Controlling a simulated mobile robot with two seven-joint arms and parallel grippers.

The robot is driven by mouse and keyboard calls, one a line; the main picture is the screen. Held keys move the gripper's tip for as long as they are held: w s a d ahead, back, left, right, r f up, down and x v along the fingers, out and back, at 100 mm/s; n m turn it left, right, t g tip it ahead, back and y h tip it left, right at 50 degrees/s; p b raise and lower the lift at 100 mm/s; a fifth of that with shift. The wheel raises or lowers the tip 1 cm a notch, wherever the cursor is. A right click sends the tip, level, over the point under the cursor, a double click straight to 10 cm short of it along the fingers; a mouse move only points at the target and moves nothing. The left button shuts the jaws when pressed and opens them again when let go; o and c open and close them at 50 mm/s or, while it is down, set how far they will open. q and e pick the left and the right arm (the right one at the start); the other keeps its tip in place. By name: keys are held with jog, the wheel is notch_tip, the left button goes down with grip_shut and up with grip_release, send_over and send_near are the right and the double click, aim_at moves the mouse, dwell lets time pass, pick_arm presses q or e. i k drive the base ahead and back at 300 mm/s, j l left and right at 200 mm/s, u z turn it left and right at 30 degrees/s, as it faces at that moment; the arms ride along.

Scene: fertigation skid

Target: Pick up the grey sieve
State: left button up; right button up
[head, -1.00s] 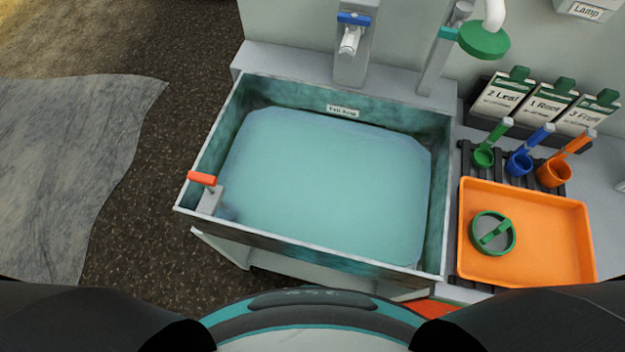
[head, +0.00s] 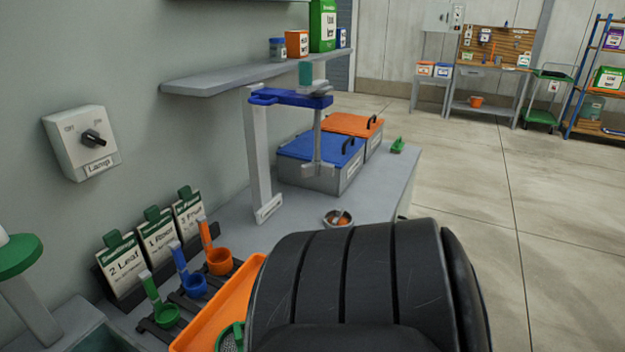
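A round grey piece with a green rim (head: 231,338), mesh-like in its middle, lies in the orange tray (head: 212,317) at the bottom of the head view. It may be the grey sieve; my black arm part and the picture's edge hide most of it. No other sieve can be made out. Neither of my grippers is in view.
Green (head: 165,313), blue (head: 193,284) and orange (head: 219,260) scoops stand on a dark rack left of the tray. Behind are a small bowl (head: 337,219), a blue-lidded bin (head: 320,163), an orange-lidded bin (head: 352,125) and a blue-armed stand (head: 260,150). Open floor lies right.

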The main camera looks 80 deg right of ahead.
aim_at(340, 217)
jog(key=k+l+z, duration=0.15)
jog(key=l, duration=0.4)
jog(key=k+l+z, duration=0.15)
jog(key=l, duration=0.4)
jog(key=l+z, duration=0.15)
jog(key=l, duration=0.4)
jog(key=k, duration=0.05)
